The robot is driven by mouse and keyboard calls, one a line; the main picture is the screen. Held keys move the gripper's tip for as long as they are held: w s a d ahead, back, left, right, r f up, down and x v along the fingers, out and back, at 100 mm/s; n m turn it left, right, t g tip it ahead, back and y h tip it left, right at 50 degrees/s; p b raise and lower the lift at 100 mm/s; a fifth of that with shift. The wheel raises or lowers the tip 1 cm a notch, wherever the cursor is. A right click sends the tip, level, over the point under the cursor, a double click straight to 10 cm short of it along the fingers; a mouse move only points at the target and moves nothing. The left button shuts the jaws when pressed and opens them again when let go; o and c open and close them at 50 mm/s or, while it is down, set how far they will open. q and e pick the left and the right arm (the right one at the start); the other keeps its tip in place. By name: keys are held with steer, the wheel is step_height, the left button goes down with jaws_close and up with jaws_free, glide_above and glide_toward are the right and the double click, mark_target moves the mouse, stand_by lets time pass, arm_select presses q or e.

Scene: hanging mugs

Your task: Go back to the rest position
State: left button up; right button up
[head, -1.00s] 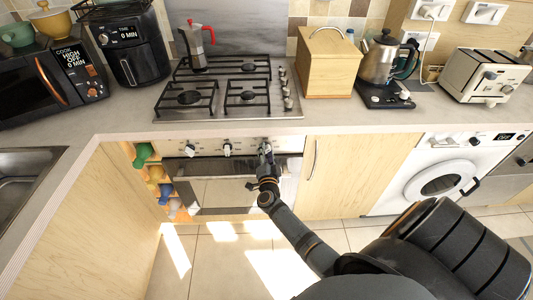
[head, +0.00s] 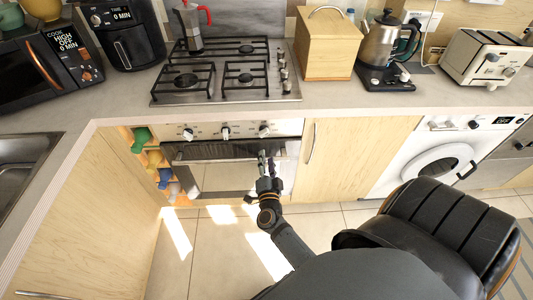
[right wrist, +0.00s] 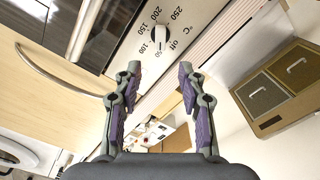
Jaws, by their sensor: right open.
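My right gripper (head: 266,163) is in front of the oven (head: 215,165), just below its rightmost knob (head: 265,131) in the head view. In the right wrist view the gripper (right wrist: 160,75) is open, with its two fingers apart and nothing between them. A knob with a temperature scale (right wrist: 160,38) lies beyond the fingertips and is not touched. My left gripper is out of view.
The counter edge (head: 360,106) runs above the oven. The hob (head: 225,80) and a wooden box (head: 327,48) stand on it. Colored items (head: 155,158) fill a narrow shelf left of the oven. A washing machine (head: 433,160) is at the right. Tiled floor (head: 210,245) is clear.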

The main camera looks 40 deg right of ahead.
steer(key=s+a+f+n+g+y, duration=0.2)
steer(key=s+f+n+y, duration=0.15)
steer(key=f, duration=0.55)
steer(key=s+a+f+n+g+y, duration=0.15)
steer(key=s+f+n, duration=0.3)
steer(key=f, duration=0.45)
steer(key=s+a+f+n+g+y, duration=0.2)
steer(key=s+a+f+n+y, duration=0.15)
steer(key=f, duration=0.65)
steer(key=s+d+f+n+g, duration=0.1)
steer(key=s+f, duration=0.3)
steer(key=s, duration=0.5)
steer(key=s+d+f+n+g, duration=0.2)
steer(key=s+f+n+g, duration=0.1)
steer(key=s, duration=0.6)
steer(key=s+d+f+n+g, duration=0.1)
steer(key=s+f+g, duration=0.3)
steer(key=s, duration=0.5)
step_height(320, 180, down, 2)
steer(key=shift+s+d+f+n, duration=0.15)
steer(key=shift+d+n, duration=0.05)
steer(key=shift+n, duration=0.35)
steer(key=shift+g, duration=0.25)
